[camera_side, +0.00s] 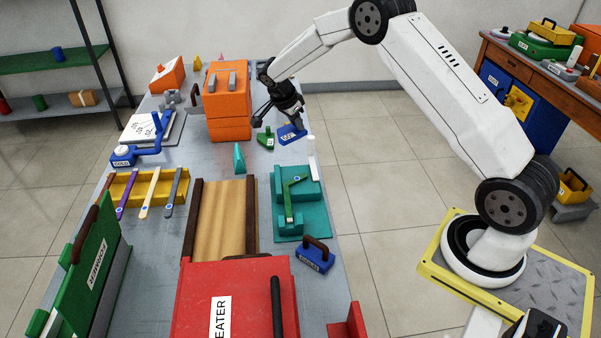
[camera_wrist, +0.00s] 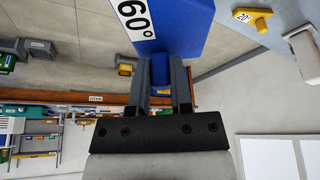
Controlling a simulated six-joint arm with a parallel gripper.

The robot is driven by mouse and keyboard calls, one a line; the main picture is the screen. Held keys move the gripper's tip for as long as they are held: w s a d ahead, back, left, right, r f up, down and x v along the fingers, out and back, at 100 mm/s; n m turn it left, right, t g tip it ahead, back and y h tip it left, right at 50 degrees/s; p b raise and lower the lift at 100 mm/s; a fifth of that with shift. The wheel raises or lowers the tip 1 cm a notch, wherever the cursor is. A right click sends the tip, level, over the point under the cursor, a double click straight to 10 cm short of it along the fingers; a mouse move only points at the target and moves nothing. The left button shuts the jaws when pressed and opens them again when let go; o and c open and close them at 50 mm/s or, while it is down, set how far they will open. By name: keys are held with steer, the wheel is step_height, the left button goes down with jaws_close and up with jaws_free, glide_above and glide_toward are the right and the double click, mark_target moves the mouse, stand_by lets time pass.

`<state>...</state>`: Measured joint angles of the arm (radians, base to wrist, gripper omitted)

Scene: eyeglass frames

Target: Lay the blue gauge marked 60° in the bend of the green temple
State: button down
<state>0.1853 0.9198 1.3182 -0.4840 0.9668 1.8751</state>
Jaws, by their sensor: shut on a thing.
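My gripper (camera_side: 283,119) is shut on the blue gauge (camera_side: 291,134), towards the far right edge of the grey table. In the wrist view the fingers (camera_wrist: 160,72) pinch the gauge's small blue tab, and the white label on the gauge's blue body (camera_wrist: 185,28) reads 60. The green temple (camera_side: 289,203) lies on a teal fixture (camera_side: 280,231) nearer the front, apart from the gripper and gauge. Its bend (camera_side: 290,183) is at the far end, where a short arm turns to the right.
A green piece (camera_side: 265,138) stands just left of the held gauge, and a teal wedge (camera_side: 239,158) stands farther left. Orange blocks (camera_side: 228,103) rise behind them. A blue handled block (camera_side: 315,256) and the red heater (camera_side: 236,300) are at the front. A yellow 20° piece (camera_wrist: 253,18) shows in the wrist view.

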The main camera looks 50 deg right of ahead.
mark_target(294, 133)
steer(key=shift+s+a+m, duration=0.3)
steer(key=shift+f, duration=2.45)
steer(key=shift+f, duration=0.15)
steer(key=shift+f, duration=3.25)
steer(key=shift+f, duration=0.2)
steer(key=shift+c, duration=2.2)
jaws_free()
steer(key=shift+r, duration=0.15)
